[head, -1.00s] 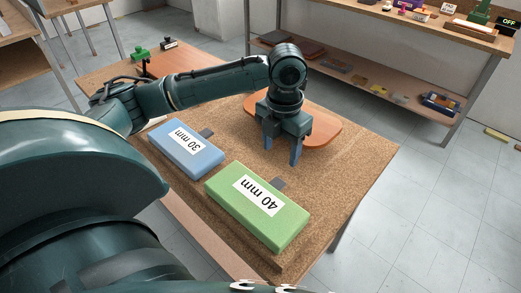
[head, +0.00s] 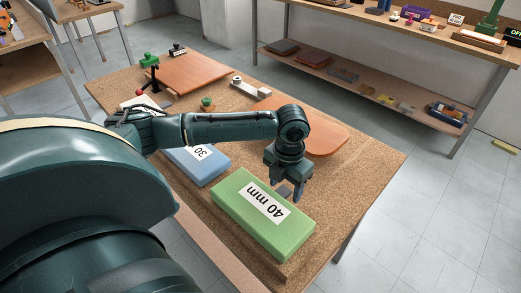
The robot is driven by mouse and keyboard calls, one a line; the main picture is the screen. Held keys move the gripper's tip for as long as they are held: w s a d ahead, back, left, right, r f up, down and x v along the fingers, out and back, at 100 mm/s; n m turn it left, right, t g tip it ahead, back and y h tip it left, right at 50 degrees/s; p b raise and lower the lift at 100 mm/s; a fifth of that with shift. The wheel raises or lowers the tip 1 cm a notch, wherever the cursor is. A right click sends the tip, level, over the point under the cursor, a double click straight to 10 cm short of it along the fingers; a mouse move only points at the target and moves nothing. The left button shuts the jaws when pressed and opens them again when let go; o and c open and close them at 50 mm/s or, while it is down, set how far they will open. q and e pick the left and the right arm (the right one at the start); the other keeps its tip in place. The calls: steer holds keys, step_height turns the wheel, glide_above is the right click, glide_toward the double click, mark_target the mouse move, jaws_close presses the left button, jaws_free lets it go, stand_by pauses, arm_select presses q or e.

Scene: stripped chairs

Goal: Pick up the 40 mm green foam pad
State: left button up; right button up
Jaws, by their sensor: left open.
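The green foam pad (head: 246,222), with a white label reading 40 mm, lies flat near the front edge of the cork-topped table. My left gripper (head: 285,193) is open and points down just behind the pad's far long side, close to a small grey tab there. I cannot tell whether a finger touches the pad. The blue foam pad (head: 204,170), labelled 30, lies to the left of the green one and is partly hidden by my left arm. My right gripper does not show.
An orange-brown chair panel (head: 325,135) lies behind my gripper, and another panel (head: 190,73) lies at the far left. A clamp (head: 150,62), a green-topped knob (head: 208,103) and a pale bracket (head: 248,86) are on the table (head: 365,160). Its right side is clear. A shelf unit (head: 390,55) stands behind.

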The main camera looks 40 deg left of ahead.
arm_select(q)
steer(key=c, duration=1.1)
steer(key=shift+r, duration=0.1)
